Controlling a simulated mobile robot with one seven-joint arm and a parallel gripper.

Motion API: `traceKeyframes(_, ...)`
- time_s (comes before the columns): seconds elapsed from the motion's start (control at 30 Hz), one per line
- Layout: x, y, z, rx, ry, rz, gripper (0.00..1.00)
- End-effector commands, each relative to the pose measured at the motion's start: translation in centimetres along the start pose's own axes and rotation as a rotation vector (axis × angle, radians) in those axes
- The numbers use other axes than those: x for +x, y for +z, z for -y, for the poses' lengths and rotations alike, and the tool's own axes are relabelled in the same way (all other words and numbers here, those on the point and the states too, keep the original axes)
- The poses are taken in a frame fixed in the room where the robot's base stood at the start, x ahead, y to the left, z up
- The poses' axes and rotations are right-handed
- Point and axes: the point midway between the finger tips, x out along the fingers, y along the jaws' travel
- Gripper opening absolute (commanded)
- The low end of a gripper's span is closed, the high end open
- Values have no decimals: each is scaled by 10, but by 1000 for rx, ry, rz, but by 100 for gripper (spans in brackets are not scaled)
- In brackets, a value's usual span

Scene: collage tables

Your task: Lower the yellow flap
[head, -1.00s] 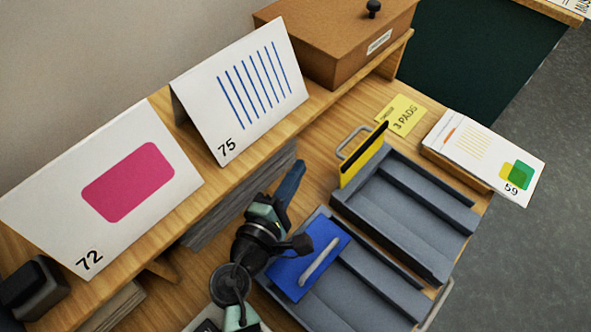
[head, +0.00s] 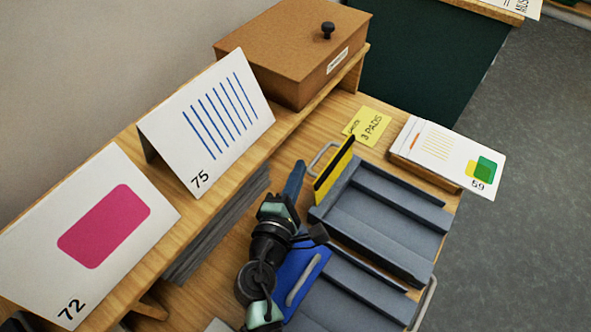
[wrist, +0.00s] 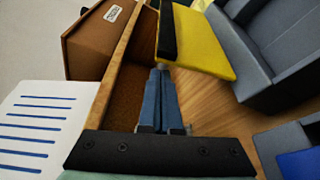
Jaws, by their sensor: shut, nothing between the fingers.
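The yellow flap (head: 333,172) stands raised at the left end of the far grey tray (head: 385,222), with a dark strip along its top edge. In the wrist view the yellow flap (wrist: 203,45) is at the top, just beyond and right of the fingertips. My gripper (head: 300,165) has its blue fingers together, empty, just left of the flap. In the wrist view my gripper (wrist: 160,70) shows both fingers side by side, with the tips close to the flap's lower left edge; I cannot tell whether they touch it.
A blue flap (head: 308,262) with a grey handle lies on the near tray (head: 345,295), partly behind my arm. A shelf with cards 75 (head: 210,125) and 72 (head: 90,235) and a brown box (head: 290,55) runs along the left. A yellow note (head: 367,125) and papers (head: 450,150) lie beyond the trays.

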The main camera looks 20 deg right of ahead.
Motion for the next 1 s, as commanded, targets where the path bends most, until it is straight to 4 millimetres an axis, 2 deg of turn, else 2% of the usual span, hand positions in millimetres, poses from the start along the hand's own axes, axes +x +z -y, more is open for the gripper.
traceKeyframes(1.0,-4,11,-3,133,44,1,0)
